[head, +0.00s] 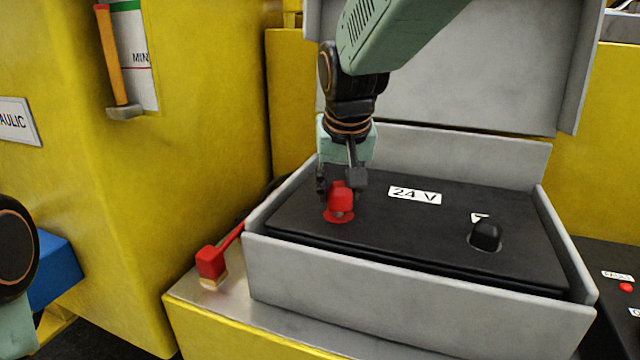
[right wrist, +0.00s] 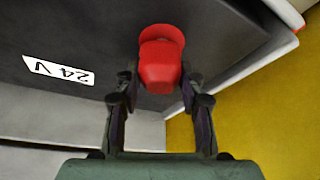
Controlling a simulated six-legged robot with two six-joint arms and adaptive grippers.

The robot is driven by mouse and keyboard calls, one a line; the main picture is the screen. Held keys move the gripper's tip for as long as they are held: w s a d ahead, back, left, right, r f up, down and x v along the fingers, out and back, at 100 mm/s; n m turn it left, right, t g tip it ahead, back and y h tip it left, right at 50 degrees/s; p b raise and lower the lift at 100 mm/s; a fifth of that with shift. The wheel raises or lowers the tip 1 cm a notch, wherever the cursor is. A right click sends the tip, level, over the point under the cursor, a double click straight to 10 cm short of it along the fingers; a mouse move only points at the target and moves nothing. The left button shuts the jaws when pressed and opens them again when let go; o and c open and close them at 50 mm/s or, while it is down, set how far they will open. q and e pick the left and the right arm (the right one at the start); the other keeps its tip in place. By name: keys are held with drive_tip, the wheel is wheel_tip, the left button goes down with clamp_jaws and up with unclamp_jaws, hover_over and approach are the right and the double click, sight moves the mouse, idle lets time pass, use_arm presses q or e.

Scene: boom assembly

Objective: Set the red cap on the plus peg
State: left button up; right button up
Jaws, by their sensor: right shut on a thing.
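The red cap (head: 342,197) is at the left part of the black battery top (head: 400,240), right above a red ring (head: 338,216) that marks the plus peg. A small bit of the peg shows between cap and ring; I cannot tell whether the cap touches it. My right gripper (head: 342,184) points down and is shut on the red cap. In the right wrist view the cap (right wrist: 160,72) sits between the fingertips (right wrist: 160,88), with the ring behind it. My left gripper is out of view; only part of my left arm shows at the left edge.
A grey box (head: 400,295) surrounds the battery, its lid (head: 450,70) raised behind. A black cap (head: 486,235) stands at the right on the battery top. A red cable end (head: 211,263) lies on the ledge outside, left. A yellow housing (head: 200,120) rises at the left.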

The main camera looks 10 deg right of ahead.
drive_tip(key=shift+a+f+p, duration=0.15)
drive_tip(key=shift+p, duration=0.15)
idle(0.8)
drive_tip(key=shift+p, duration=0.4)
drive_tip(key=shift+f, duration=0.9)
idle(0.9)
drive_tip(key=o, duration=1.3)
drive_tip(key=shift+c, duration=0.2)
drive_tip(key=shift+r, duration=0.1)
drive_tip(key=v, duration=1.1)
drive_tip(key=shift+s+r, duration=0.2)
drive_tip(key=shift+r, duration=0.15)
